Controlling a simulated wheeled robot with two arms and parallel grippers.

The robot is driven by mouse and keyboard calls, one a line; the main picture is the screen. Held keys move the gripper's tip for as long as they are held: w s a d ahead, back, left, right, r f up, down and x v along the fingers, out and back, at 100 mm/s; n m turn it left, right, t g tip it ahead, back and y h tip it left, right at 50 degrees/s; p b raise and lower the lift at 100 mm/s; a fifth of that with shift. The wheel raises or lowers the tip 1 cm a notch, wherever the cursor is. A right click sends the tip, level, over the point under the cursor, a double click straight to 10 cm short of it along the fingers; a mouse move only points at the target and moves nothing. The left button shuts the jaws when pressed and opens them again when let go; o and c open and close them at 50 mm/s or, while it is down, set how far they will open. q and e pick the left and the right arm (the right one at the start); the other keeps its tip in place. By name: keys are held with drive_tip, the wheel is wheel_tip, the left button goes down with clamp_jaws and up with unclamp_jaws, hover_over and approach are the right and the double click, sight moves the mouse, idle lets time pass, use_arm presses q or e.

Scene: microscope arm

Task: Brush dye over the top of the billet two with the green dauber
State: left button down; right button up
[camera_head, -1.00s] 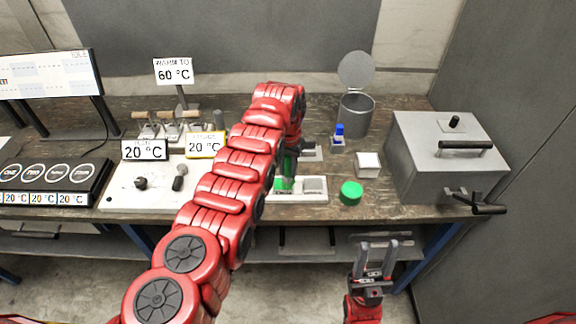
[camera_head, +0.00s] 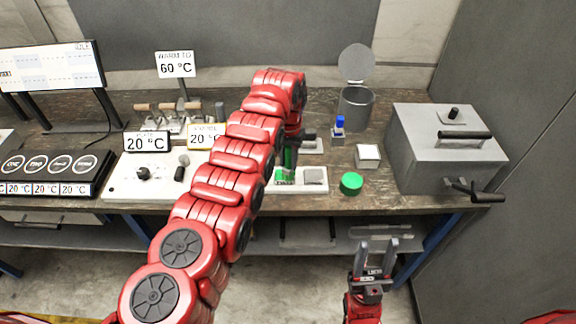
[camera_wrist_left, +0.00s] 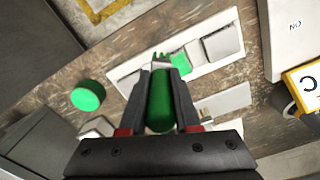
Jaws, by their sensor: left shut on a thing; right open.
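My left gripper (camera_wrist_left: 160,98) is shut on the green dauber (camera_wrist_left: 160,105), whose tip points at a white tray (camera_wrist_left: 205,75). In the head view the green dauber (camera_head: 289,157) shows beside my red arm, above the tray (camera_head: 318,189); my left gripper is mostly hidden there. The tray holds square blocks. One has a bright green patch (camera_wrist_left: 182,64) right by the dauber's tip; I cannot tell whether they touch. A plain grey block (camera_wrist_left: 221,43) sits beside it. No label shows which is billet two. My right gripper (camera_head: 377,248) is open and empty, low in front of the bench.
A round green piece (camera_head: 351,183) lies right of the tray. Behind it stand a blue dauber (camera_head: 339,125), a small white-topped block (camera_head: 367,155) and an open metal can (camera_head: 356,108). A grey box (camera_head: 446,150) with handles fills the right end. A knobbed plate (camera_head: 146,186) lies left.

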sight(288, 148)
use_arm(q)
drive_tip(key=shift+w+r, duration=0.25)
drive_tip(key=shift+r, duration=0.75)
wheel_tip(288, 148, up, 3)
drive_tip(key=shift+s+f+b, duration=0.1)
drive_tip(key=shift+f+b, duration=0.1)
drive_tip(key=shift+b, duration=0.15)
drive_tip(key=shift+r, duration=0.55)
